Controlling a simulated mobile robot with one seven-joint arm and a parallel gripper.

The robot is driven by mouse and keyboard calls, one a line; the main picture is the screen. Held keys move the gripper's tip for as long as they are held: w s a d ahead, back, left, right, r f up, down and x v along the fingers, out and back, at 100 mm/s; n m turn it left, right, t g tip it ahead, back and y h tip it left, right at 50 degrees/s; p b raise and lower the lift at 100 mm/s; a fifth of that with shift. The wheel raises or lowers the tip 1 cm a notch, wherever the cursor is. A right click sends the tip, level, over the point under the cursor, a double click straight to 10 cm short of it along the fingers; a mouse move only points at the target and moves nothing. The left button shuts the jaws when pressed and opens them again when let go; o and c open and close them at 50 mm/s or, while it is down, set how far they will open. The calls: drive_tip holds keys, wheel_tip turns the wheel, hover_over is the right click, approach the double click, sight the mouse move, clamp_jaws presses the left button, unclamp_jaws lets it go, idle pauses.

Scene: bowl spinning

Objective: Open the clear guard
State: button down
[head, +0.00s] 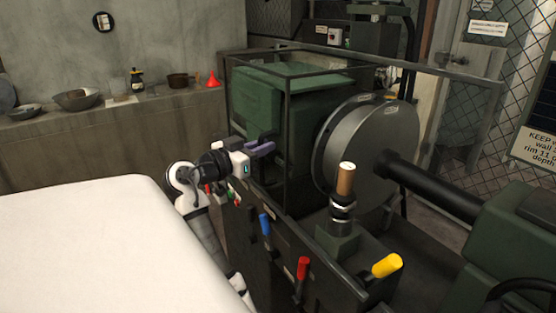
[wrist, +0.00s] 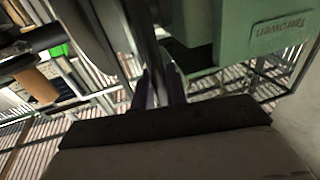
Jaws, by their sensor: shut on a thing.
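The clear guard (head: 286,115) is a box of see-through panels in a dark frame. In the wrist view, the fingers (wrist: 159,88) close around a dark bar (wrist: 148,45) of the guard frame. The exact contact is dark and partly hidden.
A tool post with a wooden handle (head: 346,180) stands before the disc. Blue (head: 265,224), red (head: 302,267) and yellow (head: 387,265) levers stick out along the front. A black shaft (head: 430,187) runs right. Bowls (head: 77,99) and a red funnel (head: 214,80) sit on the back ledge.

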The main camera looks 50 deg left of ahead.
drive_tip(key=shift+w+a, duration=0.15)
drive_tip(key=shift+a, duration=2.45)
drive_tip(key=c, duration=1.5)
unclamp_jaws()
drive_tip(key=s+b, duration=0.1)
drive_tip(key=s, duration=0.3)
drive_tip(key=s+d, duration=0.1)
drive_tip(key=s, duration=0.4)
drive_tip(key=s+b, duration=0.1)
drive_tip(key=s, duration=0.3)
drive_tip(key=shift+s+d+b, duration=0.3)
drive_tip(key=shift+s+b, duration=0.05)
